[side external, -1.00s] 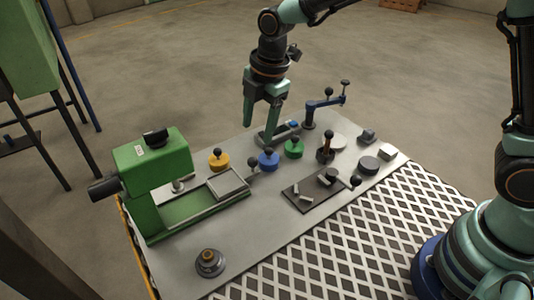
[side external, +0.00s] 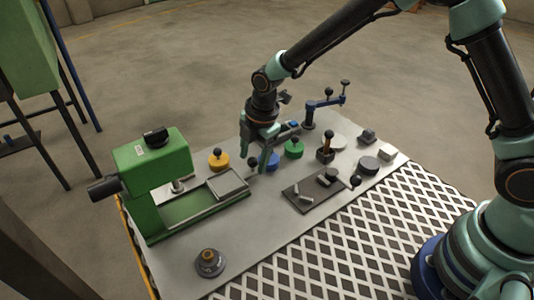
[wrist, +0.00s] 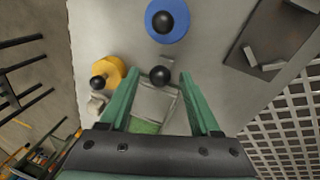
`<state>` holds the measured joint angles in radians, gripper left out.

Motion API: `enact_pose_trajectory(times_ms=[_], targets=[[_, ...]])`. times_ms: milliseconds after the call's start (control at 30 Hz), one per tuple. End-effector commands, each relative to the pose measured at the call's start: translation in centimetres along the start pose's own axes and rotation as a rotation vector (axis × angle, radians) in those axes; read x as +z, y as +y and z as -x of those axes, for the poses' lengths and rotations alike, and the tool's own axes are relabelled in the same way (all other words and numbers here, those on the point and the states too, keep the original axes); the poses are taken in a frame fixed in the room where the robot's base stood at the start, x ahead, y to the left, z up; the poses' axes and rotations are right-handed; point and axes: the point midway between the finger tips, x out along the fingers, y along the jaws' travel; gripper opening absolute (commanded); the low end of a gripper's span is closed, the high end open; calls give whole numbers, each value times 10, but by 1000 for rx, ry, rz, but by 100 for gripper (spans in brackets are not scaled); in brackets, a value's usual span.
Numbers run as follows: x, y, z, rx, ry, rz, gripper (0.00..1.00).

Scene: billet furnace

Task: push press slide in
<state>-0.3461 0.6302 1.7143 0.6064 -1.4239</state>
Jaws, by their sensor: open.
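The green press (side external: 158,160) stands at the left of the bench. Its grey slide (side external: 228,183) sticks out to the right along a green bed (side external: 190,212). A black ball knob (side external: 252,162) is on the slide's outer end. My gripper (side external: 254,160) is open and points down at this knob, its fingers partly hiding the blue knob behind. In the wrist view the ball knob (wrist: 160,75) appears between my open fingertips (wrist: 157,80), with the slide (wrist: 155,103) beyond it. I cannot tell whether a finger touches the knob.
A yellow knobbed disc (side external: 218,160), a blue one (side external: 270,161) and a green one (side external: 294,149) stand close by in a row. A dark plate (side external: 314,190) with small metal pieces lies to the right. A blue crank (side external: 322,104) stands at the back.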

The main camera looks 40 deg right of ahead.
Motion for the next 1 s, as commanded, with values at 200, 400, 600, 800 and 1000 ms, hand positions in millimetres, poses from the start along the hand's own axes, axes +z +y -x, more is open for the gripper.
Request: enact_pose_trajectory(times_ms=[200,400,600,800,1000], targets=[[0,0,0,0,0,0,0],[0,0,0,0,0,0,0],[0,0,1,-1,0,0,0],[0,0,1,-1,0,0,0],[0,0,1,-1,0,0,0]])
